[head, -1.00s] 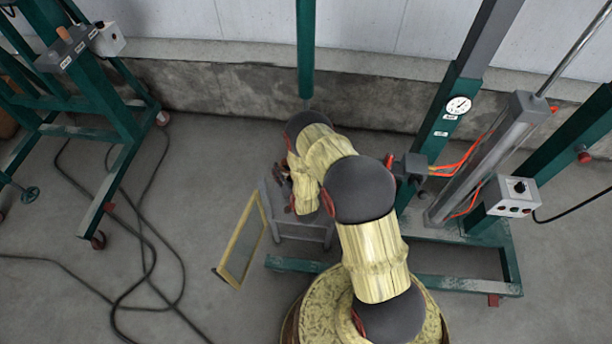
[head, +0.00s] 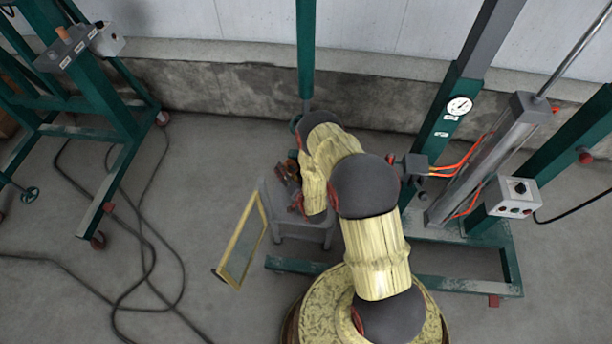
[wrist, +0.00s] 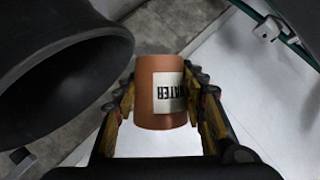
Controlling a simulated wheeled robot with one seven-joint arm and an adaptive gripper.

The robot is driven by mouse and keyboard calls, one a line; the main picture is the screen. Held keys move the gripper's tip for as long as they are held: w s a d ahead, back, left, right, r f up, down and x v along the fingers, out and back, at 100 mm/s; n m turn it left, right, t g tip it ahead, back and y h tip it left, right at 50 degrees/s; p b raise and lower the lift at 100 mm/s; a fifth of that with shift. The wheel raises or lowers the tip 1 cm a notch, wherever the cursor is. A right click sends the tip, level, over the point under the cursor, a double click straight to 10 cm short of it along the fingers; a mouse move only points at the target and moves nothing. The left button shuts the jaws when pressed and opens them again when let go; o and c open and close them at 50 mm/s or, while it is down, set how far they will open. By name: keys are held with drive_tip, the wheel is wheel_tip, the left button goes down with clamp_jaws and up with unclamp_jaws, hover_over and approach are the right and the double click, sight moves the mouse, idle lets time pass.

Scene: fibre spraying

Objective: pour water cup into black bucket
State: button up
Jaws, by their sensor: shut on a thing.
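The water cup (wrist: 147,104) is copper-coloured with a white label reading WATER, which appears upside down in the wrist view. My gripper (wrist: 162,90) is shut on the cup, one finger on each side. The black bucket (wrist: 60,62) fills the upper left of the wrist view, with its wide rim close beside the cup. A small gap shows between cup and bucket in the picture. In the head view my gripper (head: 289,172) is small and dark over a grey stand. My arm hides much there, and I cannot make out the bucket. The cup's contents are not visible.
The small grey stand (head: 283,228) is under my gripper. A yellow-framed panel (head: 242,242) leans just left of it. A green press frame (head: 440,150) with a gauge stands at right, another green frame (head: 110,190) at left. Black cables (head: 150,260) lie on the floor.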

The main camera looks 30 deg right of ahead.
drive_tip(key=shift+r+m, duration=0.15)
drive_tip(key=shift+m, duration=0.15)
drive_tip(key=shift+d+f+m+t+y+b, duration=0.1)
drive_tip(key=shift+f+m+t+y+b, duration=0.15)
drive_tip(key=shift+f+m+y+b, duration=0.25)
drive_tip(key=shift+f+m+t+y+b, duration=0.25)
drive_tip(key=shift+m+y, duration=0.15)
drive_tip(key=shift+m, duration=0.3)
idle(1.3)
drive_tip(key=shift+d+r+m+t, duration=0.1)
drive_tip(key=shift+r+m+t, duration=0.3)
drive_tip(key=shift+m, duration=0.3)
idle(0.8)
drive_tip(key=shift+s+d+f+m+y+b, duration=0.2)
drive_tip(key=shift+d+m+b, duration=0.15)
drive_tip(key=shift+d+b, duration=0.15)
drive_tip(key=shift+s+d+f+m+y+b, duration=0.1)
drive_tip(key=shift+d+f+m+b, duration=0.05)
drive_tip(key=shift+d+m+b, duration=0.35)
drive_tip(key=shift+r+t, duration=0.1)
drive_tip(key=shift+t, duration=0.2)
idle(0.3)
